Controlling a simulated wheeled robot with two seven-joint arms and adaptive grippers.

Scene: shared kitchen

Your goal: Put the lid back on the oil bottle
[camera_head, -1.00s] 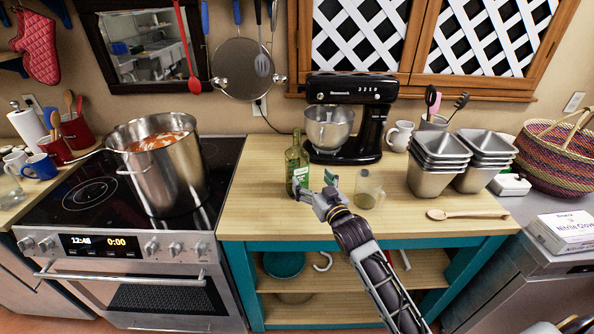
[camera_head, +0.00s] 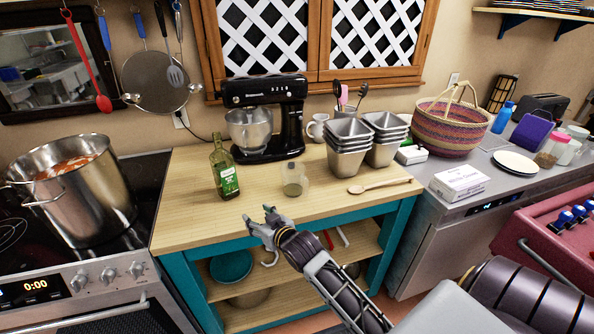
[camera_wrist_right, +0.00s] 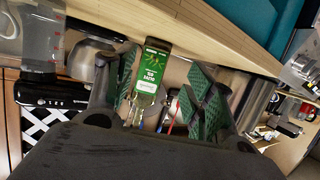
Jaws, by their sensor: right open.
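The oil bottle (camera_head: 224,168) is green glass with a green label and stands upright on the wooden worktop, left of a small glass jug. No separate lid can be made out in either view. My right gripper (camera_head: 262,218) is open and empty in front of the worktop's front edge, to the lower right of the bottle and apart from it. In the right wrist view the bottle (camera_wrist_right: 151,72) appears upside down, beyond and between the open fingers (camera_wrist_right: 150,100). My left gripper is in neither view.
The glass jug (camera_head: 292,181) stands close right of the bottle. A black stand mixer (camera_head: 284,115) is behind them, and stacked metal tins (camera_head: 348,160) and a wooden spoon (camera_head: 380,186) are to the right. The stove with a steel pot (camera_head: 70,205) is at left.

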